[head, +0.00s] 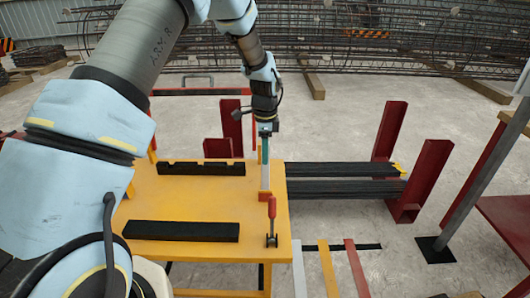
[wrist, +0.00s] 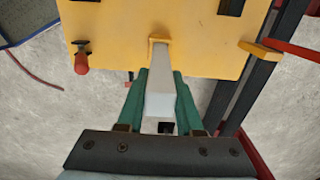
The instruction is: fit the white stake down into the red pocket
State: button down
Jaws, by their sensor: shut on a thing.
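The white stake (head: 265,178) stands about upright at the right edge of the yellow table in the head view. My gripper (head: 264,150) is above it, with its teal fingers shut on the stake's upper part. In the wrist view the stake (wrist: 160,70) runs away from me between the two fingers of my gripper (wrist: 159,88). The red-orange pocket (head: 264,197) is at the stake's lower end. In the wrist view the pocket (wrist: 158,41) looks orange around the stake's far end. I cannot tell how deep the stake sits in it.
A red-handled clamp (head: 272,212) stands just in front of the pocket. Dark rebar bundles (head: 340,188) between red posts (head: 390,130) lie to the right.

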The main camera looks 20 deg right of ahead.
jog(key=shift+f+b, duration=0.6)
jog(key=shift+f, duration=0.6)
jog(key=shift+c, duration=2.4)
grip_release()
notch_tip(320, 180, up, 11)
jog(key=shift+f+b, duration=0.1)
jog(key=shift+b, duration=0.75)
